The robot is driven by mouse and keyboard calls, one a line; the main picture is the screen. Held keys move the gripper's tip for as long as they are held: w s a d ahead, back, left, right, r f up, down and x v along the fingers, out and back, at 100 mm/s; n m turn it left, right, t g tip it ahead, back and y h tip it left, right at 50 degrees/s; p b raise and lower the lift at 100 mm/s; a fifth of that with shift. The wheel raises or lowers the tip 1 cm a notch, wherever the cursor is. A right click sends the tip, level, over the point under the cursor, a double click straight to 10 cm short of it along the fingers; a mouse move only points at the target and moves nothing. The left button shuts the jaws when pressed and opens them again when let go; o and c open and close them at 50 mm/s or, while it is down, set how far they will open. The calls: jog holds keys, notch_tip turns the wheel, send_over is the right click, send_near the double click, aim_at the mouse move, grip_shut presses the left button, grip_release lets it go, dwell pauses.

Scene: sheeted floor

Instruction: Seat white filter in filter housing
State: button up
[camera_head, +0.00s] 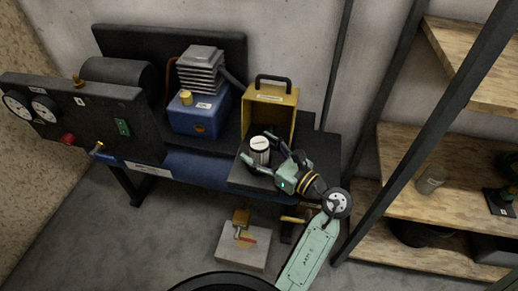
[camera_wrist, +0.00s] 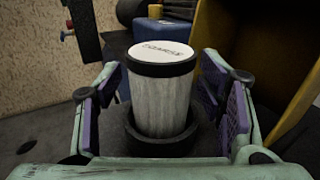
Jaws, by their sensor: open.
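The white filter (camera_head: 260,152) is a pale cylinder with a black band and a white lettered top. In the wrist view the filter (camera_wrist: 158,100) stands about upright, its lower end inside a dark round cup (camera_wrist: 160,149) that looks like the filter housing. How deep it sits is hidden. My gripper (camera_head: 261,149) is open, its fingers on either side of the filter. In the wrist view my gripper (camera_wrist: 165,95) shows purple pads with gaps between them and the filter.
A yellow open-fronted box (camera_head: 270,97) with a black handle stands close behind the filter on the dark bench (camera_head: 240,178). A blue compressor unit (camera_head: 200,115) and a gauge panel (camera_head: 85,125) are to the left. Wooden shelves (camera_head: 455,195) stand at the right.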

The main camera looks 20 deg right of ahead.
jog(key=b+v, duration=0.2)
jog(key=v, duration=0.9)
jog(key=shift+s+d, duration=0.15)
jog(key=shift+s, duration=0.1)
